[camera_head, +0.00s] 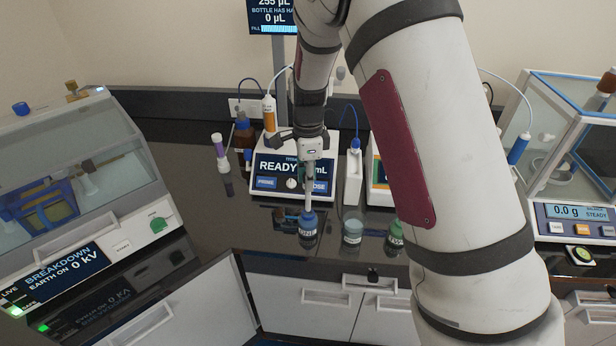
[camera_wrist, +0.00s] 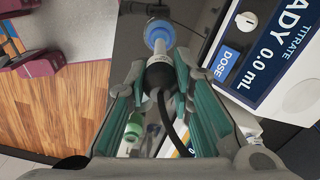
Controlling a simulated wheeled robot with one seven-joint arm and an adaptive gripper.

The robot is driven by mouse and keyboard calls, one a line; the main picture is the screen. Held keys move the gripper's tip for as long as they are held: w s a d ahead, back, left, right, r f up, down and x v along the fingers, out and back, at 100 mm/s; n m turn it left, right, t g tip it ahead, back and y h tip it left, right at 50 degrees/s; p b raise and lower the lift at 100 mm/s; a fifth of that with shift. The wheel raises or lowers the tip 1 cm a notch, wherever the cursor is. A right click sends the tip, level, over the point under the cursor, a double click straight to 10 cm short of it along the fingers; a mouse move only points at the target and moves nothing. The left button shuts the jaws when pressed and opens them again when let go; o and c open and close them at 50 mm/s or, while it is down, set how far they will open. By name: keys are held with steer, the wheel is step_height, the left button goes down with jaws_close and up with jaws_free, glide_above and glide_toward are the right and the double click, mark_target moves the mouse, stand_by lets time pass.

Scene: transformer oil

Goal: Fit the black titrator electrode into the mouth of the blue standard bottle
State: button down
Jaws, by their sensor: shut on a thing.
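My gripper (camera_head: 309,172) points down in front of the titrator and is shut on the black electrode (camera_wrist: 159,76). The electrode hangs upright, with a pale lower section and a dark cable trailing back between the fingers. The blue standard bottle (camera_head: 307,229) stands upright on the dark bench directly below it. In the wrist view the bottle's blue mouth (camera_wrist: 159,34) lies in line with the electrode's tip end. The tip is at or very close to the mouth; I cannot tell how far inside it is.
The titrator (camera_head: 267,181) stands close behind. A pale blue jar (camera_head: 352,231) and a green-capped bottle (camera_head: 395,233) stand to the right. The breakdown tester (camera_head: 95,170) is at left, the balance (camera_head: 580,212) at right. The bench's front edge is near the bottle.

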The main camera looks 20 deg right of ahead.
mark_target(308, 211)
steer(key=shift+f+b, duration=0.55)
steer(key=shift+f, duration=3.35)
steer(key=c, duration=1.3)
jaws_free()
step_height(308, 211, up, 12)
steer(key=shift+f, duration=0.1)
steer(key=shift+r, duration=0.25)
steer(key=s+d+r+n+t+y+b, duration=0.15)
steer(key=s+r+n+t+b, duration=0.25)
steer(key=s+r+n, duration=1)
steer(key=s+n, duration=0.1)
steer(key=s, duration=0.1)
steer(key=s+n+t+h, duration=0.1)
steer(key=s+n, duration=0.1)
steer(key=s, duration=0.1)
steer(key=s+d+n+b, duration=0.1)
steer(key=s+n, duration=0.1)
steer(key=s, duration=0.1)
steer(key=shift+t+h, duration=0.25)
steer(key=shift+t, duration=0.05)
